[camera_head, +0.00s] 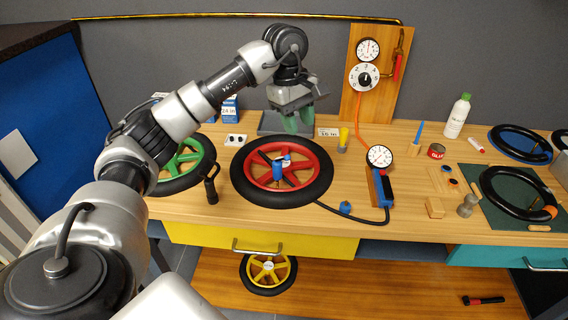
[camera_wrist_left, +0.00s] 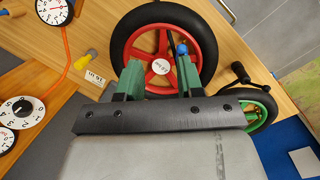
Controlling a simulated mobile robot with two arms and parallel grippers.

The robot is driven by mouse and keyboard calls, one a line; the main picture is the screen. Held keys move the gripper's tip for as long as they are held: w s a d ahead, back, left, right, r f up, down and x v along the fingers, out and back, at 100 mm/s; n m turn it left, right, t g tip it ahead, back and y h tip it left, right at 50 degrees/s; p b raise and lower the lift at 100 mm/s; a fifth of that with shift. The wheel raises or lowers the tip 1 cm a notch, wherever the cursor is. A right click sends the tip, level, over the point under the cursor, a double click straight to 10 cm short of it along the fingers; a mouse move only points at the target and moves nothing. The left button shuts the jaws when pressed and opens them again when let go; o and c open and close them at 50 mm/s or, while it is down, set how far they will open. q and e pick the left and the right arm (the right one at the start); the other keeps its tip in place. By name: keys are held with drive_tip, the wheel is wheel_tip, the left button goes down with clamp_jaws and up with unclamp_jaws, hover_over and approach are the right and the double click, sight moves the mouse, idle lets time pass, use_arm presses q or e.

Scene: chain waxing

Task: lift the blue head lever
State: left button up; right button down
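A blue head with a small lever-like piece (camera_head: 278,169) stands on the red-rimmed wheel (camera_head: 322,178), left of its hub. In the left wrist view, a blue piece (camera_wrist_left: 182,49) shows on the red wheel, near the right green finger. A second blue piece (camera_head: 346,207) sits at the end of a black hose right of the wheel. I cannot tell the lever's exact position. My left gripper (camera_head: 299,118) is above and behind the wheel, apart from the blue head. Its green fingers (camera_wrist_left: 160,77) are spread with nothing held between them. My right gripper is not in view.
A green wheel (camera_head: 203,163) and an upright black handle (camera_head: 211,186) are on the left. A gauge (camera_head: 379,156) with a blue body stands right of the red wheel. A yellow tool (camera_head: 343,138) and a dial board (camera_head: 356,107) are behind.

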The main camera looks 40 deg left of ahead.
sight(284, 158)
use_arm(q)
drive_tip(key=a+f, duration=0.1)
drive_tip(key=f, duration=0.2)
drive_tip(key=s+a+f+y+p, duration=0.1)
drive_tip(key=f, duration=0.3)
drive_tip(key=f+y+p, duration=0.1)
drive_tip(key=f, duration=0.3)
drive_tip(key=shift+s+a+g, duration=0.15)
drive_tip(key=shift+a+g, duration=0.25)
